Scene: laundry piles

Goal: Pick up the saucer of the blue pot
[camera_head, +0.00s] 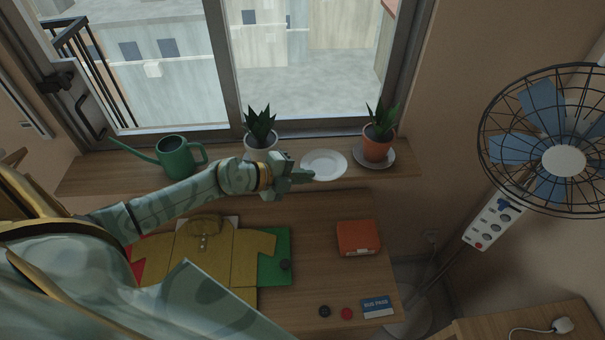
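A white, empty saucer (324,162) lies on the wooden window sill, between two potted plants. A pale whitish pot (261,152) with a spiky plant stands to its left, partly hidden by my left arm. An orange pot (377,149) with a similar plant stands to the right on its own saucer (390,157). No clearly blue pot shows. My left gripper (304,176) is at the near-left edge of the empty saucer. Whether it touches the saucer, and how far its fingers are apart, is unclear. My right gripper is out of view.
A green watering can (177,157) stands on the sill (225,158) at left. A caged fan (563,160) stands at right.

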